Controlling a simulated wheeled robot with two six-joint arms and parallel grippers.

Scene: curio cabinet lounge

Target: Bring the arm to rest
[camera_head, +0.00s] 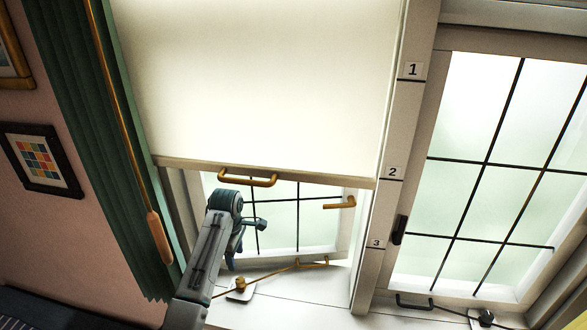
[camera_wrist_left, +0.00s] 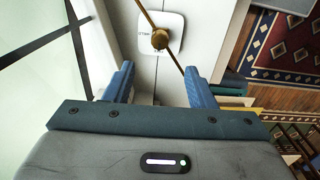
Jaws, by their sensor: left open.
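My left arm rises from the bottom in the head view, and my left gripper (camera_head: 234,258) hangs in front of the window opening, small and partly hidden by the arm. In the left wrist view the gripper (camera_wrist_left: 158,70) is open, its two blue fingers well apart with nothing gripped between them. Beyond the fingertips is a brass knob (camera_wrist_left: 160,39) on a thin brass rod over a white plate (camera_wrist_left: 172,22). The same knob (camera_head: 240,283) shows on the sill in the head view, just below the gripper. My right gripper is in neither view.
A cream blind (camera_head: 260,80) with a brass handle (camera_head: 248,178) hangs partly down above my arm. The sash behind has a brass handle (camera_head: 340,203). A green curtain (camera_head: 95,150) and wooden-ended wand (camera_head: 159,238) hang at left. A numbered post (camera_head: 389,190) stands right.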

